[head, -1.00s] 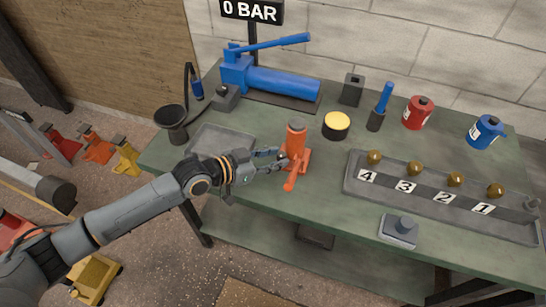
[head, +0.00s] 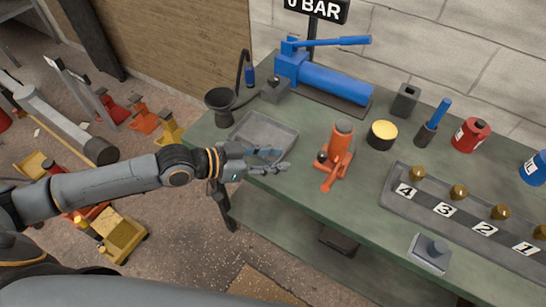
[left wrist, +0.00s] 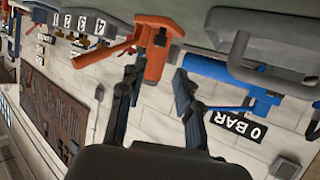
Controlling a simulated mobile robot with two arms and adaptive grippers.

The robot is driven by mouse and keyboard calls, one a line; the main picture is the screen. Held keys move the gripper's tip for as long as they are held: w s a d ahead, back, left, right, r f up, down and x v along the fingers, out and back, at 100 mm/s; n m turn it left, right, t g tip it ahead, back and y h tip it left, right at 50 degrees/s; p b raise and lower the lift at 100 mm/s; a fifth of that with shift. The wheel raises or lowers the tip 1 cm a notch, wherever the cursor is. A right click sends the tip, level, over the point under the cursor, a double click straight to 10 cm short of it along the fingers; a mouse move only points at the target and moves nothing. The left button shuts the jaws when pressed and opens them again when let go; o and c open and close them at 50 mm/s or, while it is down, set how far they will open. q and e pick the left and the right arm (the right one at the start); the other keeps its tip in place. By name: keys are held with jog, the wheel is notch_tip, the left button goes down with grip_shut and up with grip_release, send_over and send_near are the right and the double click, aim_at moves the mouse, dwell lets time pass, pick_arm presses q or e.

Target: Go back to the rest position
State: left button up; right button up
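My left gripper (head: 282,160) hangs at the bench's left front edge, by the front of the grey tray, with its fingers apart and nothing between them. In the left wrist view the two dark fingers of my left gripper (left wrist: 157,80) stand apart, with the orange jack (left wrist: 155,48) beyond them. In the head view that orange bottle jack (head: 338,145) stands upright on the bench to the right of my fingertips, with a gap between. My right gripper is in neither view.
The green bench (head: 300,195) holds a shallow grey tray (head: 290,133), a black funnel (head: 219,98), a blue pump (head: 335,84), a yellow-topped tin (head: 382,136) and a numbered rack (head: 455,222). Small jacks (head: 145,118) and a yellow trolley jack (head: 123,235) stand on the floor at left.

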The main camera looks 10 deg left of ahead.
pick_arm(q)
jog(key=shift+s, duration=0.1)
dwell(0.5)
jog(key=s+d+f+n+y, duration=0.1)
jog(key=s+d+f+y, duration=0.1)
jog(key=s+d+f, duration=0.35)
jog(key=s+a+f+n+g+y, duration=0.25)
jog(key=s+a+n+y, duration=0.2)
jog(key=s+a, duration=0.3)
jog(key=s+a+f+n+g+y, duration=0.25)
jog(key=s+a+n+y, duration=0.2)
jog(key=s+a, duration=0.3)
notch_tip(320, 180, down, 29)
jog(key=s+m, duration=0.1)
jog(key=s+a+f+g, duration=0.1)
jog(key=s+a+f, duration=0.1)
jog(key=s+f, duration=0.5)
jog(key=s+a+f, duration=0.1)
jog(key=s+f, duration=0.6)
jog(key=s, duration=0.2)
jog(key=shift+s+a+g, duration=0.2)
jog(key=shift+a+g, duration=0.2)
